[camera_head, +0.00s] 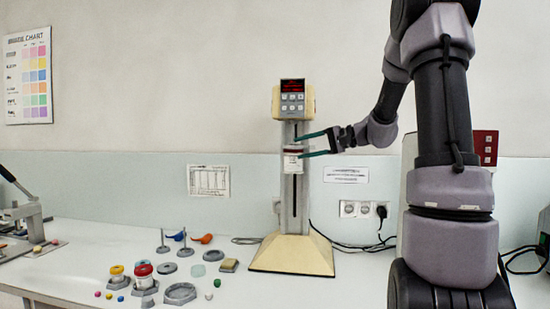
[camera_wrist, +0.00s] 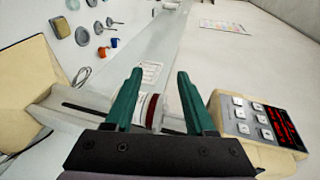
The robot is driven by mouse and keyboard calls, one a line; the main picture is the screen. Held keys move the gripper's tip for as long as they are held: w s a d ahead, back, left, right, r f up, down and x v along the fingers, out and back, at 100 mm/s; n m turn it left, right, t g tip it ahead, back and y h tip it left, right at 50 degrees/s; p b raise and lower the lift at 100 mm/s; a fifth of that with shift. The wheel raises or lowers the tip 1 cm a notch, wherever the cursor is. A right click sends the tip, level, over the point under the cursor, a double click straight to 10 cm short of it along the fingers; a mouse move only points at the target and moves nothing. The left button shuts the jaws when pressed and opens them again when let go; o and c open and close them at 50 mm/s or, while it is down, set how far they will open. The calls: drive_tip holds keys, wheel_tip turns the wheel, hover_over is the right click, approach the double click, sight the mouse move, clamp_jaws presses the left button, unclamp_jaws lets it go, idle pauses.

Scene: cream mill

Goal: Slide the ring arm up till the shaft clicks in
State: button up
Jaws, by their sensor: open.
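The cream mill stands upright on the bench, with a wide cream base (camera_head: 293,255), a grey slotted column (camera_head: 286,215) and a cream head (camera_head: 293,102) with a red display and buttons. A white jar-like part with a dark red band (camera_head: 292,164) sits at the column below the head, with a clear gap between. It also shows in the wrist view (camera_wrist: 152,112). The ring arm itself is hard to tell apart there. My gripper (camera_head: 299,147) is open. In the wrist view its green fingers (camera_wrist: 159,76) lie either side of the banded part. The shaft is not clearly visible.
Small pots, weights, rings and coloured balls lie on the bench left of the base, around a grey ring (camera_head: 180,293). A lever press (camera_head: 28,215) stands at far left. Cables (camera_head: 355,246) run right of the mill to wall sockets (camera_head: 362,209).

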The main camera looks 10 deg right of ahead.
drive_tip(key=s+a+f+n+g+h, duration=0.1)
drive_tip(key=s+a+g, duration=0.3)
drive_tip(key=s+a, duration=0.8)
drive_tip(key=shift+s+a+f+n+h, duration=0.15)
drive_tip(key=shift+s+f+n+h, duration=0.3)
drive_tip(key=shift+n+h, duration=0.45)
drive_tip(key=shift+r, duration=0.1)
